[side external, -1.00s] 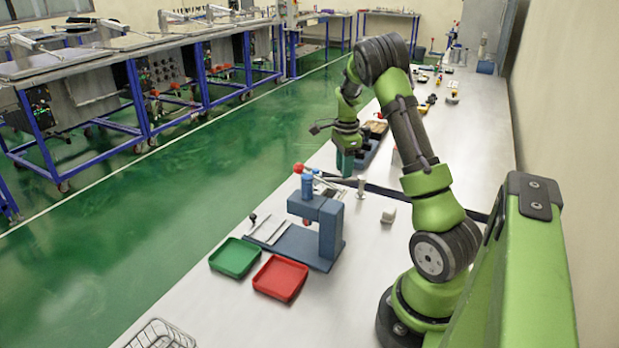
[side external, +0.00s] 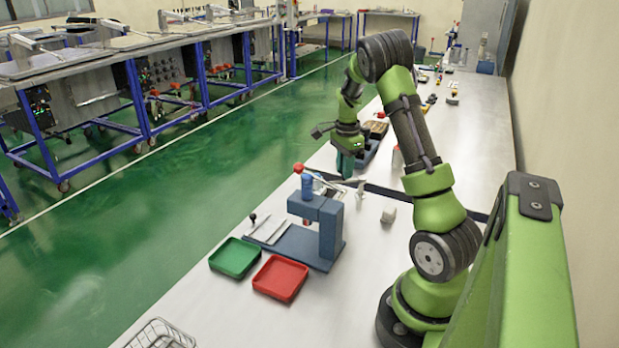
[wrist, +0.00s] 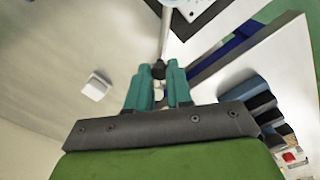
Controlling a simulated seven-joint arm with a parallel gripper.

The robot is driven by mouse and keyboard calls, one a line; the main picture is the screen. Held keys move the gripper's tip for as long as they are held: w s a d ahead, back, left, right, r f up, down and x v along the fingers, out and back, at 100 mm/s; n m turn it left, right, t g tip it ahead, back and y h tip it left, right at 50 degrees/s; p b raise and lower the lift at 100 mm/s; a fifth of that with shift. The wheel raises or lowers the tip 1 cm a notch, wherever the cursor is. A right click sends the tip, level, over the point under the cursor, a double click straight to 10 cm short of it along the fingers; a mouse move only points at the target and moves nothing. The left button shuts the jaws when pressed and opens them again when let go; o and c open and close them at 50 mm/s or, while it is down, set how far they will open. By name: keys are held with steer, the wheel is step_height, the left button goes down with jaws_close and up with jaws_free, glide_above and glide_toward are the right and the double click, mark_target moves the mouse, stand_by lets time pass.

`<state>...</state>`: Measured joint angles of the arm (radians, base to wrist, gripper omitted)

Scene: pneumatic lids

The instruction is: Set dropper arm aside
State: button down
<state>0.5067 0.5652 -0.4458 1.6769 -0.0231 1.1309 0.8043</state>
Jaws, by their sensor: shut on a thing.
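My gripper (side external: 345,172) hangs over the bench behind the blue press stand (side external: 329,232), with its teal fingers pointing down. In the wrist view its fingers (wrist: 158,74) are closed around the dark knobbed end of a slim pale rod, the dropper arm (wrist: 165,38).
A green tray (side external: 234,258) and a red tray (side external: 280,278) lie before the stand. A wire basket (side external: 160,335) is at the front edge. A pale block (side external: 389,214) sits right of the stand. Dark bins (side external: 367,152) stand behind the gripper. Bare bench lies at right.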

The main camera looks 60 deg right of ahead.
steer(key=shift+s+a+n, duration=0.35)
steer(key=shift+s+n, duration=0.25)
steer(key=shift+n, duration=0.95)
steer(key=shift+s+a+n, duration=0.35)
steer(key=shift+s+n, duration=0.2)
steer(key=shift+n, duration=0.95)
steer(key=shift+s+a+n, duration=0.35)
steer(key=shift+s+n, duration=0.25)
steer(key=shift+n, duration=0.95)
steer(key=c, duration=1)
jaws_free()
steer(key=shift+s, duration=0.1)
steer(key=shift+r, duration=0.15)
step_height(320, 180, up, 17)
steer(key=shift+f, duration=0.15)
